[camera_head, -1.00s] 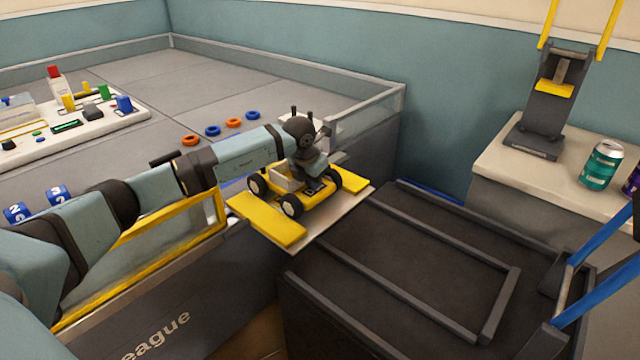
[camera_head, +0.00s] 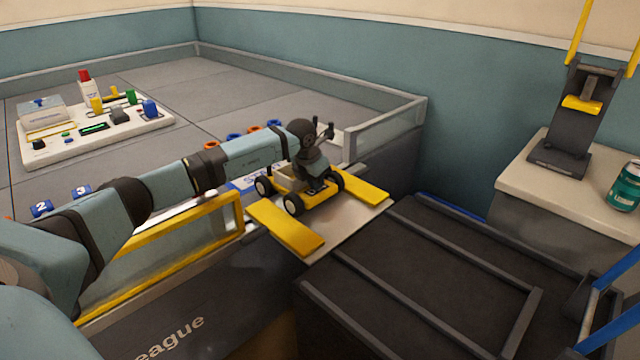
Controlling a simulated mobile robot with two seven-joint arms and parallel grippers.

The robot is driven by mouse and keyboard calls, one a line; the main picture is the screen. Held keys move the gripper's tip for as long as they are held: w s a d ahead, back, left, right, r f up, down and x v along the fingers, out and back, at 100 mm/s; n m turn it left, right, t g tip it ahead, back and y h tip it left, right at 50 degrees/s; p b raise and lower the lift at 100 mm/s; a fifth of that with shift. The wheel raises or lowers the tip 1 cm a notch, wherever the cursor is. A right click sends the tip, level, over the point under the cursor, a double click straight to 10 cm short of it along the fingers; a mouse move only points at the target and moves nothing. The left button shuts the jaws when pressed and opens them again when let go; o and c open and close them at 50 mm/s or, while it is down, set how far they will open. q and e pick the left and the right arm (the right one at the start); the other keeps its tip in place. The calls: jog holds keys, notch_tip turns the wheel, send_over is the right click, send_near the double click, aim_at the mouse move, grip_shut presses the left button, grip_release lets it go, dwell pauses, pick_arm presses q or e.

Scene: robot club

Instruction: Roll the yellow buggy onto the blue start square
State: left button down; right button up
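The yellow buggy (camera_head: 318,199) with black wheels stands upright on a pale ramp plate (camera_head: 345,215) with yellow strips, at the gap in the arena wall. Its left end is at the arena edge of the plate. The blue start square (camera_head: 243,184) with white marking lies on the arena floor just left of the buggy, partly hidden behind my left arm. My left gripper (camera_head: 316,182) points down at the buggy's top. Its fingertips are hidden among the buggy's parts, so I cannot tell whether they grip. My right gripper is not in view.
The arena wall (camera_head: 385,130) stands beyond the ramp, with a yellow-framed clear panel (camera_head: 175,247) in front. Several blue and orange rings (camera_head: 235,137) and a white control board (camera_head: 90,130) lie inside. A dark cart (camera_head: 420,270) adjoins the ramp. A green can (camera_head: 624,187) stands right.

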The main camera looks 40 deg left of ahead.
pick_arm(q)
jog(key=shift+s+a+f, duration=0.1)
jog(key=shift+f, duration=0.1)
jog(key=shift+w+a, duration=0.2)
jog(key=shift+a, duration=1.2)
jog(key=shift+w+a, duration=0.2)
jog(key=shift+a, duration=1.2)
jog(key=shift+w+a+r, duration=0.15)
jog(key=shift+a+r, duration=0.1)
jog(key=shift+a, duration=0.45)
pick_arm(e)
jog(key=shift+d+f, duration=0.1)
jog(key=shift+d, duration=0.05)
pick_arm(q)
jog(key=shift+a, duration=0.15)
